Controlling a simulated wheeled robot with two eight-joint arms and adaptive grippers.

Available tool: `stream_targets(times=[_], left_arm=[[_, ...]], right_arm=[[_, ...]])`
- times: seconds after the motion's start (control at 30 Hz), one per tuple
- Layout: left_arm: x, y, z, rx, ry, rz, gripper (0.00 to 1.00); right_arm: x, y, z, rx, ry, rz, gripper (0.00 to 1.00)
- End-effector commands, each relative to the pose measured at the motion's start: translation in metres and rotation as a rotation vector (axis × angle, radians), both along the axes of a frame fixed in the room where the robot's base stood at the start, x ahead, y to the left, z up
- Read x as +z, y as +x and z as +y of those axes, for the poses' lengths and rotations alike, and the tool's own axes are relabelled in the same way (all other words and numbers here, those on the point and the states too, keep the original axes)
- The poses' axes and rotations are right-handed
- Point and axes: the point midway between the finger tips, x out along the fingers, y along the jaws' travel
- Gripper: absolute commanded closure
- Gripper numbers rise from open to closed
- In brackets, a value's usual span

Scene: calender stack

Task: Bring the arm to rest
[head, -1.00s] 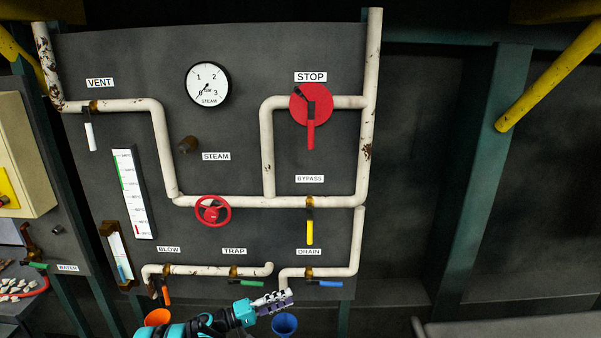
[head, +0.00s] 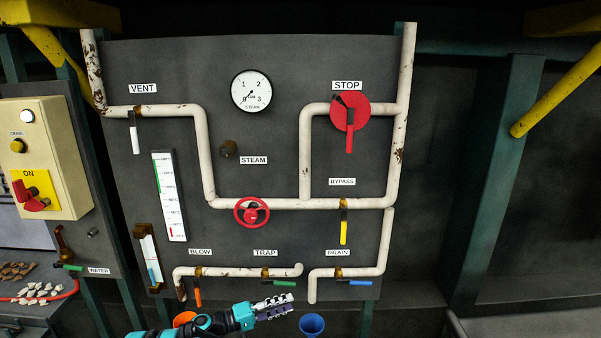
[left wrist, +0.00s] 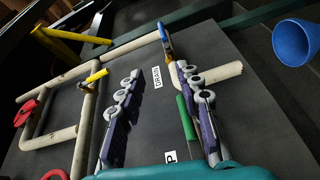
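My left gripper (head: 284,306) is low in the head view, in front of the lower edge of the pipe panel (head: 330,235). It points right, left of the blue funnel (head: 312,324), and holds nothing. In the left wrist view its two grey-purple fingers (left wrist: 158,72) are spread apart, with the panel behind them. The green trap handle (left wrist: 187,118) shows beside the right finger there, and the blue funnel (left wrist: 295,42) is at the upper right. I cannot tell the exact gap between fingers and panel. My right gripper is not in view.
Low pipes carry the orange blow handle (head: 198,297), green trap handle (head: 285,283) and blue drain handle (head: 360,283) close above the gripper. An orange funnel (head: 183,319) stands behind my left arm. A cream control box (head: 55,130) is at left. A grey surface (head: 530,328) lies at lower right.

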Motion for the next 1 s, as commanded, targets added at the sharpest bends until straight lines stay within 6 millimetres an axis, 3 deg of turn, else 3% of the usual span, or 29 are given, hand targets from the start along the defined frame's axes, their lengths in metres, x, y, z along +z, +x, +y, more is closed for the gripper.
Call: stream_targets(times=[0.27,0.47,0.7,1.0], left_arm=[[0.029,-0.009,-0.008,0.019,0.133,0.034,0.65],[0.059,-0.033,-0.012,0.047,0.297,0.069,0.65],[0.094,-0.098,-0.003,0.103,0.583,0.099,0.65],[0.11,-0.206,0.033,0.178,0.942,0.086,0.65]], right_arm=[[0.0,0.0,0.0,0.0,0.0,0.0,0.6],[0.0,0.0,0.0,0.0,0.0,0.0,0.6],[0.0,0.0,0.0,0.0,0.0,0.0,0.6],[0.0,0.0,0.0,0.0,0.0,0.0,0.6]])
